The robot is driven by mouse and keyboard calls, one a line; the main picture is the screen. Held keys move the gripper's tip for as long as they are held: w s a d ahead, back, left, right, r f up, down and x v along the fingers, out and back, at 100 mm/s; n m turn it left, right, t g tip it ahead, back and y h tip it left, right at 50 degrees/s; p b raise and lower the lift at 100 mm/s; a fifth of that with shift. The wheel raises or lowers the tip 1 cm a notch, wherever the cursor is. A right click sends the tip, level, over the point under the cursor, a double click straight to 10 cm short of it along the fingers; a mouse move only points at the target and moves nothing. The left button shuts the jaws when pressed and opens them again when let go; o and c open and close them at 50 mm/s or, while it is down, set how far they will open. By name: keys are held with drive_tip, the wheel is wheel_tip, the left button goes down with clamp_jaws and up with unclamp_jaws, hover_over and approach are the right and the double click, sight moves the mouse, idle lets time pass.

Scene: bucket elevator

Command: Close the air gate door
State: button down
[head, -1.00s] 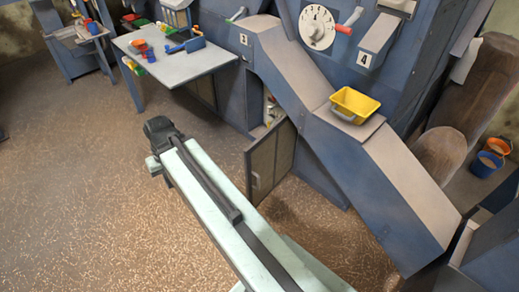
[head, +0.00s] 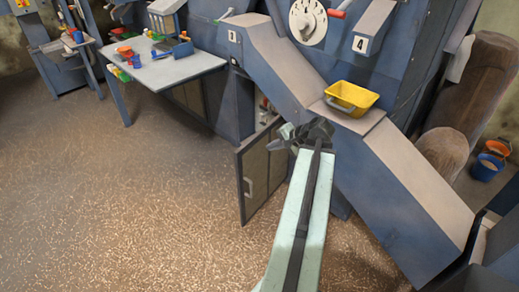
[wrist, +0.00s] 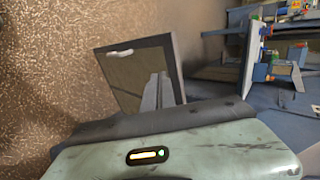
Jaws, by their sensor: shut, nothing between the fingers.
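The air gate door (head: 256,174) stands ajar below the blue sloping chute, a blue-grey framed panel with a small pale handle at its outer edge. It also shows in the wrist view (wrist: 130,78), with the pale handle near its upper edge there. My gripper (head: 308,132) is shut and empty. In the head view it overlaps the door's upper right side, near the opening; I cannot tell whether it touches. The arm hides part of the door's right side and the chute's side.
A yellow bin (head: 351,98) sits on the chute (head: 410,180) just above my gripper. A table (head: 165,69) with coloured tools and cups stands at the upper left. Orange and blue buckets (head: 487,166) stand at the right. The grain-strewn floor at the left is clear.

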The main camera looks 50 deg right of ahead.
sight(245, 149)
drive_tip(key=shift+w+r+b+x, duration=0.35)
drive_tip(key=shift+b+x, duration=0.6)
drive_tip(key=shift+x, duration=1.1)
drive_tip(key=shift+w+r+b+x, duration=0.3)
drive_tip(key=shift+b+x, duration=0.7)
drive_tip(key=shift+x, duration=1.05)
drive_tip(key=shift+w+r+b+x, duration=0.3)
drive_tip(key=shift+b+x, duration=0.65)
drive_tip(key=shift+x, duration=1.1)
drive_tip(key=shift+a, duration=0.1)
